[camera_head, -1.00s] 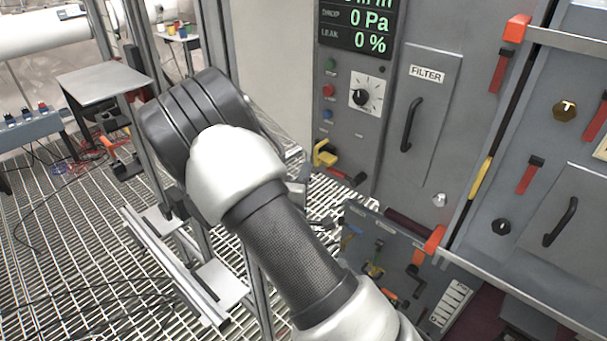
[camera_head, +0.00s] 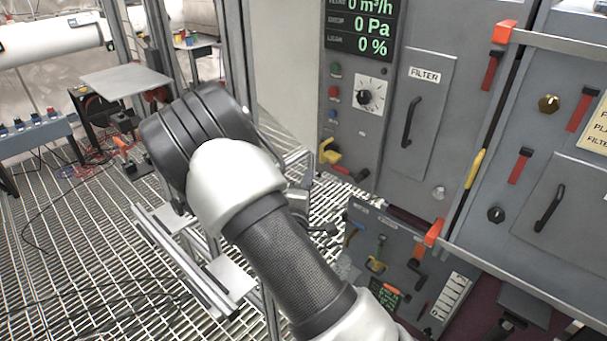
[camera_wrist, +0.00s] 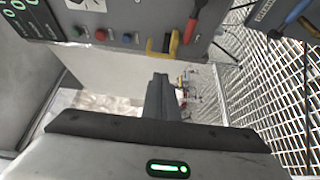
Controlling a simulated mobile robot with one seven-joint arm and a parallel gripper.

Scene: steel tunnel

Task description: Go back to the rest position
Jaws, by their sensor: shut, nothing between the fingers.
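My gripper (camera_wrist: 160,98) shows in the wrist view with its dark fingers together, nothing between them. Free space lies around the fingertips, with the grated floor beyond. In the head view my grey and white arm is bent across the middle and hides most of the gripper. The yellow handle (camera_head: 329,152) on the grey control panel is close to the arm's right side in the picture. It also shows above the fingers in the wrist view (camera_wrist: 173,43), apart from them.
The control panel carries a dial (camera_head: 371,95), coloured buttons and a lit display (camera_head: 362,27). A filter door (camera_head: 418,105) is right of it. A lower panel (camera_head: 400,262) with handles stands at bottom right. Metal posts and a frame (camera_head: 190,262) stand left of the arm. Cables lie on the grating.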

